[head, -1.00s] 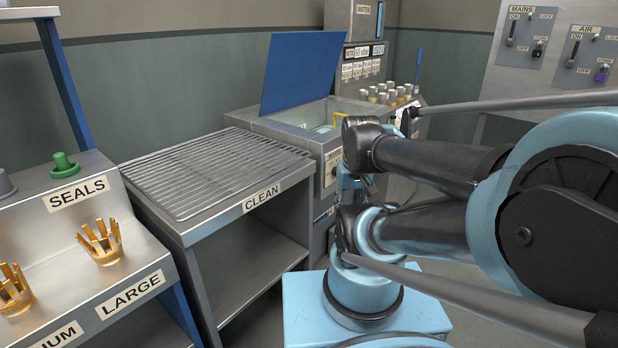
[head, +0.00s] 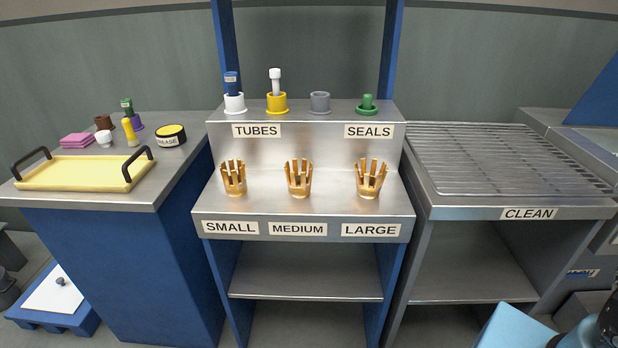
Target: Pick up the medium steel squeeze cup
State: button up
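Three crown-like cups with upright prongs stand in a row on the lower step of a steel rack. They look gold or brass-coloured, not plain steel. The middle cup (head: 299,178) stands upright behind the label MEDIUM (head: 298,229). The small cup (head: 233,177) is to its left and the large cup (head: 369,178) to its right, with clear gaps between them. Nothing touches the middle cup. My gripper is not in view; only a bit of my own body shows at the bottom right corner.
The upper step (head: 340,117) carries tubes and seals in coloured holders. A CLEAN wire-rack table (head: 500,212) stands right. A blue-sided counter at left holds a yellow tray (head: 75,173) with black handles, a grease tin (head: 171,136) and small items. The step's front edge is clear.

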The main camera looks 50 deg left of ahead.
aim_at(292, 178)
jog(key=u, duration=2.6)
